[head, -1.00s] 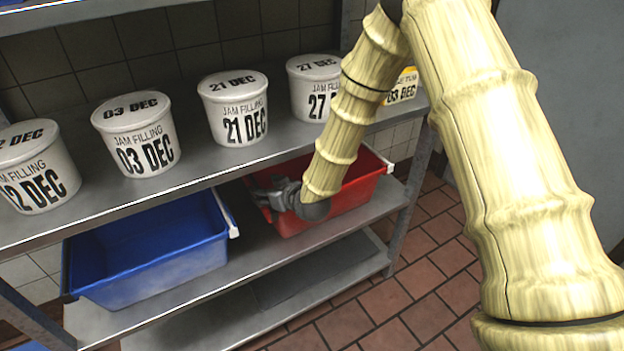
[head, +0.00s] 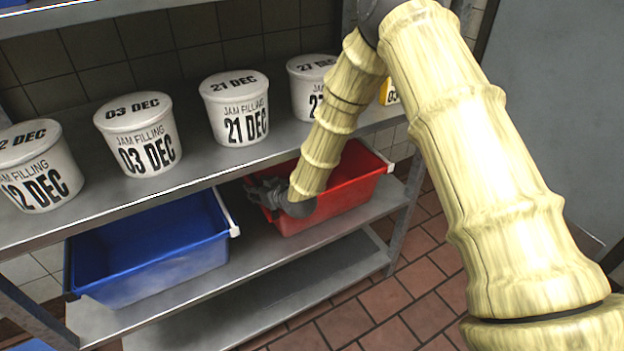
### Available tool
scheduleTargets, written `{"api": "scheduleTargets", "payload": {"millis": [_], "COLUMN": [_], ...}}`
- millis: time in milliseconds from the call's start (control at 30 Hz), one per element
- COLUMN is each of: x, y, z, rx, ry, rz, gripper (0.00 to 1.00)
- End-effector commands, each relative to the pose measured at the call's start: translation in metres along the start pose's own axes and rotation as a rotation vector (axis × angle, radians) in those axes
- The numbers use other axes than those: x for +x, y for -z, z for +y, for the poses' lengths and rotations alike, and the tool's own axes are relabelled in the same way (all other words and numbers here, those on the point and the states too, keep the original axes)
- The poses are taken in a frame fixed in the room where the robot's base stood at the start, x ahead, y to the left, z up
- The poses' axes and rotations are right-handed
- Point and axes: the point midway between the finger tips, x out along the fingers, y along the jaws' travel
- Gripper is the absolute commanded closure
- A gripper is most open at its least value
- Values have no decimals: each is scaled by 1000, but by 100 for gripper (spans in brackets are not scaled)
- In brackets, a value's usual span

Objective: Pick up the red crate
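The red crate (head: 345,195) sits on the middle shelf, to the right of a blue crate. Its right end shows a white handle edge. My arm comes down from the top right, across the crate's front. My gripper (head: 262,190) is at the crate's left end, by its rim, and looks dark grey. The fingers are small and partly lost against the dark shelf and the crate, so I cannot tell whether they are open or shut, or touching the rim.
The blue crate (head: 150,250) stands left on the same shelf (head: 250,255). White jam filling tubs (head: 235,108) line the shelf above, close over the crates. A metal shelf post (head: 405,220) stands right of the red crate. The tiled floor (head: 410,310) is clear at the right.

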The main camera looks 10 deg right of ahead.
Motion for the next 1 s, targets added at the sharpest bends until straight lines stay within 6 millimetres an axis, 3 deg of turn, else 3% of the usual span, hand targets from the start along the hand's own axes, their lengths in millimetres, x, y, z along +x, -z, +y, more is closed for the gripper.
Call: {"api": "scheduleTargets", "payload": {"millis": [33, 200, 1000], "x": [0, 0, -1], "y": [0, 0, 3], "z": [0, 0, 0], "rx": [0, 0, -2], "ry": [0, 0, 0], "rz": [0, 0, 3], "gripper": [72, 100, 100]}}
